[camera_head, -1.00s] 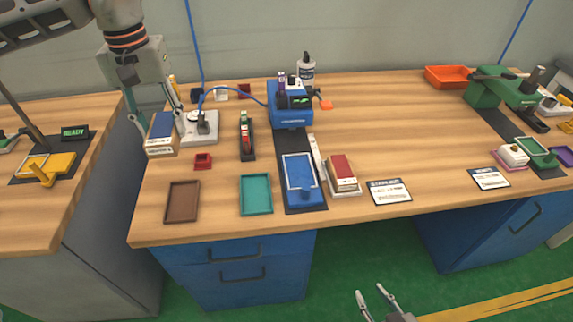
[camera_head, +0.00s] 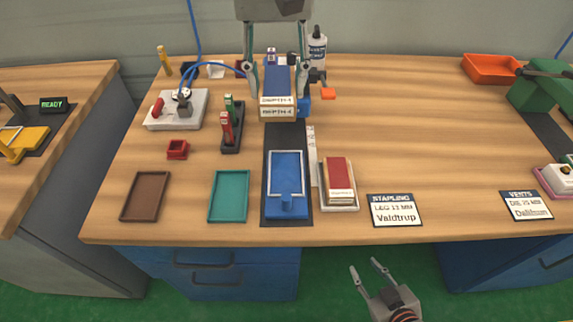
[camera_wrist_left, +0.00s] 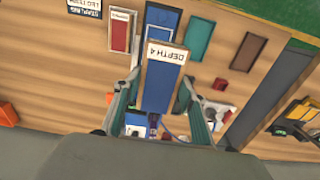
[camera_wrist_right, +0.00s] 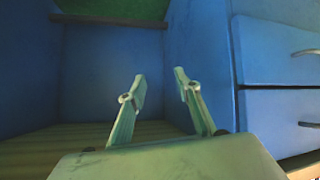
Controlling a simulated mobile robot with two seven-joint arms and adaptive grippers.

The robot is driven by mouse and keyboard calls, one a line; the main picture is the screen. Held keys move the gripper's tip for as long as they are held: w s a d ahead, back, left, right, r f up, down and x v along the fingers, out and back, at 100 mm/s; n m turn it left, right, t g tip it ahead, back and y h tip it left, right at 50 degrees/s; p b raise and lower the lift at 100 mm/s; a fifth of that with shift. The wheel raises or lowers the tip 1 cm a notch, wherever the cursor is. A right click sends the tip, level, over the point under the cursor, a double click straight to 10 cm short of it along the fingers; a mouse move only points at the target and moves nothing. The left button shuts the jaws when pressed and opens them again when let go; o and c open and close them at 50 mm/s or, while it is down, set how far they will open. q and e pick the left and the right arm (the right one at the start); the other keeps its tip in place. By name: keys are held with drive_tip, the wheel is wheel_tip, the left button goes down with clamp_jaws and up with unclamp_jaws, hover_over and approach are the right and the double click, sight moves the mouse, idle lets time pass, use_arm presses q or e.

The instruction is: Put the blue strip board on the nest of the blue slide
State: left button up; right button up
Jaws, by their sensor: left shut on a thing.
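My left gripper (camera_head: 277,88) is shut on the blue strip board (camera_head: 277,78), a blue-topped block with a pale end marked "DEPTH 4". It holds the board raised in front of the blue machine, which it mostly hides. The board also shows between the fingers in the left wrist view (camera_wrist_left: 160,75). The blue slide (camera_head: 287,205) lies on a dark track nearer the front edge, with a pale-rimmed nest, empty, on top. The board is apart from the slide, behind it in the head view. My right gripper (camera_head: 370,268) is open and empty, low in front of the bench.
A teal tray (camera_head: 229,196) and a brown tray (camera_head: 146,196) lie left of the slide. A tray with red-topped boards (camera_head: 338,184) stands close on its right. A dark rack (camera_head: 232,130) and a white device (camera_head: 177,112) stand at left.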

use_arm(q)
drive_tip(key=shift+s+d+f, duration=0.1)
drive_tip(key=shift+d+f, duration=0.15)
drive_tip(key=shift+d, duration=0.4)
wheel_tip(320, 180, down, 14)
drive_tip(key=shift+f+b, duration=0.1)
drive_tip(key=shift+b, duration=0.95)
drive_tip(key=shift+f, duration=0.8)
drive_tip(key=shift+f+b, duration=0.3)
drive_tip(key=shift+f, duration=1.6)
drive_tip(key=shift+f, duration=0.15)
drive_tip(key=o, duration=1.2)
drive_tip(key=shift+c, duration=0.2)
